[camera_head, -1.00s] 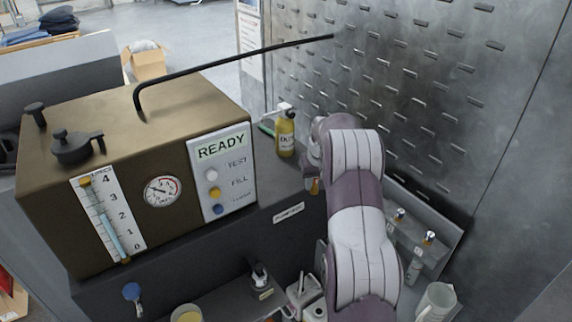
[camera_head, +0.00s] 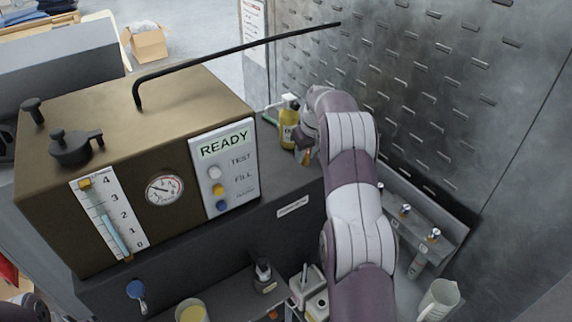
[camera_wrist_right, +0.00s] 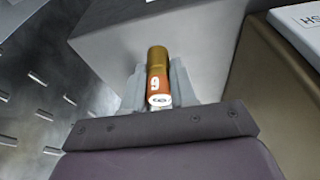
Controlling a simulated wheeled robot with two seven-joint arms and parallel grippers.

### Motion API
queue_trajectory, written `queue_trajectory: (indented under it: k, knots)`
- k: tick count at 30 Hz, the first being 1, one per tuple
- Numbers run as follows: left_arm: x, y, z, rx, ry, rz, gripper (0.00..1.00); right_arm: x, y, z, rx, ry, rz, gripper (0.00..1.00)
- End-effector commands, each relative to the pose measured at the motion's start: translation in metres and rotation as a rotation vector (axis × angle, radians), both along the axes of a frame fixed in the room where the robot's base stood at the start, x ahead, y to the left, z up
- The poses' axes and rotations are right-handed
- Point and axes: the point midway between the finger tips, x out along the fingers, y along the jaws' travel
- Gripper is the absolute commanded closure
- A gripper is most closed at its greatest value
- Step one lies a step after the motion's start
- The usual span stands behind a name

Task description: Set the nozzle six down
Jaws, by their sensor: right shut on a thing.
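The nozzle six (camera_wrist_right: 158,78) is a short cylinder with a brass-coloured end and an orange body bearing a numeral. In the right wrist view it lies between the two fingers of my right gripper (camera_wrist_right: 158,88), which is shut on it. In the head view the right gripper (camera_head: 304,150) is mostly hidden behind its own wrist. A bit of the orange nozzle (camera_head: 305,157) shows below it, close to the yellow bottle. I cannot tell whether the nozzle touches the surface. My left gripper is not in view.
The brown washer (camera_head: 150,105) with a READY panel (camera_head: 224,165) and a long black rod stands left. A yellow bottle (camera_head: 288,130) stands beside my gripper. A rack (camera_head: 420,228) with several small fittings is at right, near a pitcher (camera_head: 437,300). A slotted metal wall rises behind.

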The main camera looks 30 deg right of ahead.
Motion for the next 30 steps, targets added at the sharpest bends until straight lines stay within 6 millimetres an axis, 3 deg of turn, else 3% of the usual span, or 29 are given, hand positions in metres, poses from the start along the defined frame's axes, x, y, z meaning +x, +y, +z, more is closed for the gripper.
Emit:
queue_trajectory:
  k: [1,3,8,13,15,18,28,29,30]
  knots:
    - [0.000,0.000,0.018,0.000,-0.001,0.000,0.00,0.013,0.008,0.000,0.000,0.001,0.004,1.00]
    - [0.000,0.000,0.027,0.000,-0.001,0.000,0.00,0.031,0.017,-0.012,-0.001,0.000,0.003,1.00]
    - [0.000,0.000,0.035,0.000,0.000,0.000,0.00,0.054,0.029,-0.031,-0.002,-0.003,-0.001,1.00]
    - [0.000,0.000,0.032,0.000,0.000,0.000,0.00,0.057,0.032,-0.058,0.000,0.000,-0.002,1.00]
    - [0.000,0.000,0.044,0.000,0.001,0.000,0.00,0.057,0.032,-0.065,0.000,0.001,-0.003,1.00]
    - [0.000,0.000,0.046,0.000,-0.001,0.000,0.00,0.057,0.031,-0.075,-0.001,-0.002,-0.003,1.00]
    - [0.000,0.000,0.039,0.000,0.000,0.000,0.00,0.057,0.031,-0.082,-0.002,-0.002,-0.004,1.00]
    - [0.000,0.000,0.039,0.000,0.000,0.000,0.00,0.057,0.031,-0.081,-0.002,-0.002,-0.004,0.70]
    - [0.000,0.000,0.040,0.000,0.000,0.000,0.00,0.057,0.031,-0.080,-0.002,-0.002,-0.004,0.57]
